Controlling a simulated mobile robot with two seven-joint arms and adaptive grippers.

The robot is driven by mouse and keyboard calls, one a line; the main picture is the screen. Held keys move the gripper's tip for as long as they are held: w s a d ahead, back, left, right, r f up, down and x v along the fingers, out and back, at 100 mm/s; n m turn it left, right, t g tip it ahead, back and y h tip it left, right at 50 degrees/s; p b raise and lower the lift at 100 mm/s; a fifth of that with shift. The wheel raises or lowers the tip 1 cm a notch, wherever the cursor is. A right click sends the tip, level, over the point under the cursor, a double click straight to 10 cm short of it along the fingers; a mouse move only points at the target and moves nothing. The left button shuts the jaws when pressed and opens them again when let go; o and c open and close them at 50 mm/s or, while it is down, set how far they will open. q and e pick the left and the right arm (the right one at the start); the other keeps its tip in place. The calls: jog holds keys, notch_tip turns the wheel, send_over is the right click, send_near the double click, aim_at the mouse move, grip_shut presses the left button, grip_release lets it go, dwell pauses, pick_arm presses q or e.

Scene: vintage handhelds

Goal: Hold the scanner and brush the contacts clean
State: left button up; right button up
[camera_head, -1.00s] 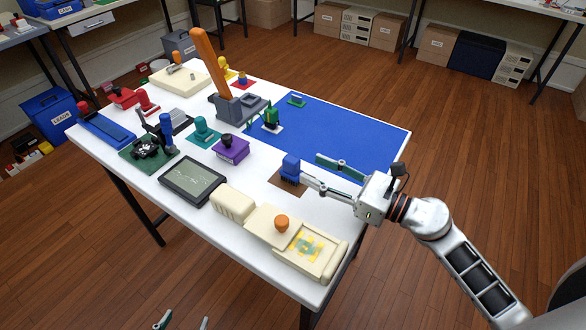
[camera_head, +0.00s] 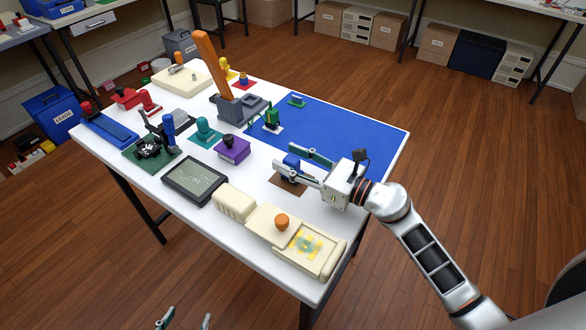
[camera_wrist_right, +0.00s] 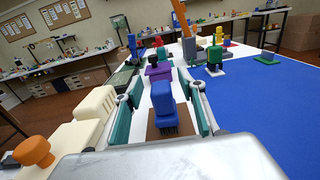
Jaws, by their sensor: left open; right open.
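The cream scanner (camera_head: 262,225) with an orange knob (camera_head: 282,221) lies at the table's near edge, its open end showing yellow and teal contacts (camera_head: 306,246). The blue-handled brush (camera_head: 291,163) stands upright on a brown pad (camera_head: 290,187). My right gripper (camera_head: 291,163) is open with its green-padded fingers on either side of the brush. In the right wrist view the brush (camera_wrist_right: 165,107), dark bristles down, stands between the open fingers, apart from both pads. My left gripper (camera_head: 185,321) is open and empty at the bottom edge, off the table, with only its fingertips showing.
A cream block (camera_head: 234,203) and a dark-screened tablet (camera_head: 195,180) lie left of the scanner. A purple block (camera_head: 232,150) and a grey holder with an orange bar (camera_head: 238,107) stand beyond. The blue mat (camera_head: 345,131) is mostly clear.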

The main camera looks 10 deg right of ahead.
aim_at(292, 159)
grip_shut()
jog(key=shift+r+p, duration=2.3)
jog(key=shift+r, duration=0.25)
pick_arm(q)
notch_tip(292, 159, up, 6)
jog(key=w, duration=0.1)
jog(key=shift+w+t, duration=0.3)
